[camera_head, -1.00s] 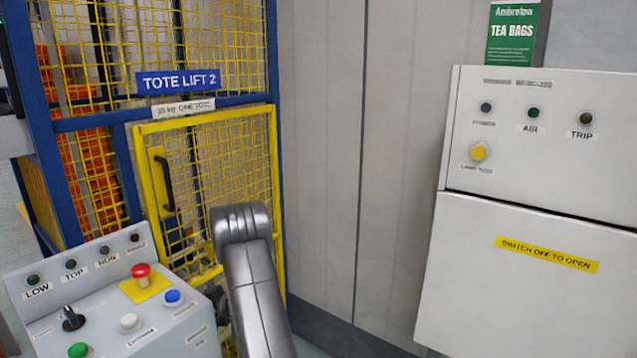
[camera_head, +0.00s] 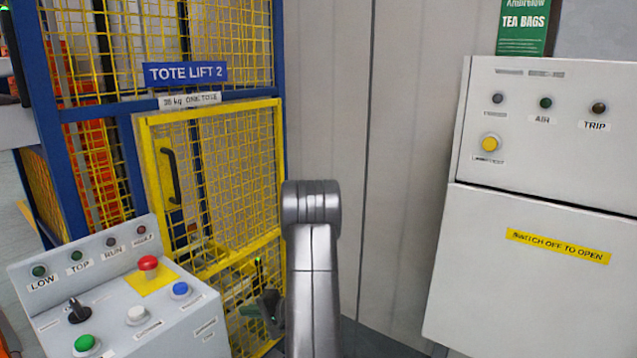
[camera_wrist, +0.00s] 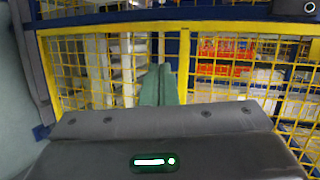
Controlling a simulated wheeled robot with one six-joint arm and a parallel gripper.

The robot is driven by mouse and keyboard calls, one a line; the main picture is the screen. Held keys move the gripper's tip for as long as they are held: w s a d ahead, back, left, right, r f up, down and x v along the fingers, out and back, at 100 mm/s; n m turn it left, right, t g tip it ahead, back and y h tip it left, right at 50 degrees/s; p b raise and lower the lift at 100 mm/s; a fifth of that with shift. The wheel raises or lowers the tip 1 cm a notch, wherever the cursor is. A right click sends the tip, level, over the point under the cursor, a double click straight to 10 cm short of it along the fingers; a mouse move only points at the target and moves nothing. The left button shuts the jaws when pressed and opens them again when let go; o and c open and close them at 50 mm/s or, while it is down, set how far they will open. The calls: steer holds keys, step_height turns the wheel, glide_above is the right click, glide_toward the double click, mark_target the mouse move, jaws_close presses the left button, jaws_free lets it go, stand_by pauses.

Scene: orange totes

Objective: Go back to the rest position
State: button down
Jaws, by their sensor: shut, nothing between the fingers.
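My gripper (camera_wrist: 160,72) shows in the wrist view as two greenish fingers pressed together, with nothing between them. It points toward the yellow mesh gate (camera_wrist: 95,65), and I cannot tell how far away the mesh is. In the head view my grey arm stands upright in the middle, in front of the gate's right edge and the grey wall. Part of my gripper (camera_head: 266,306) shows low, just left of the arm, in front of the lower gate (camera_head: 222,108). The rest of it is hidden.
A control box (camera_head: 130,305) with buttons and a red stop knob stands at lower left, close to my gripper. The caged TOTE LIFT 2 (camera_head: 45,90) is behind it. A white electrical cabinet (camera_head: 525,270) stands at right. A grey wall (camera_head: 405,150) lies between.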

steer(key=s+d+t+b, duration=0.1)
steer(key=b, duration=0.1)
steer(key=s+d+r+m+t+b, duration=0.1)
steer(key=b, duration=0.1)
steer(key=s+d+r+m+t+b, duration=0.1)
steer(key=s+d+b, duration=0.1)
steer(key=shift+t+y, duration=0.3)
steer(key=shift+y, duration=0.1)
steer(key=shift+s, duration=0.1)
stand_by(0.6)
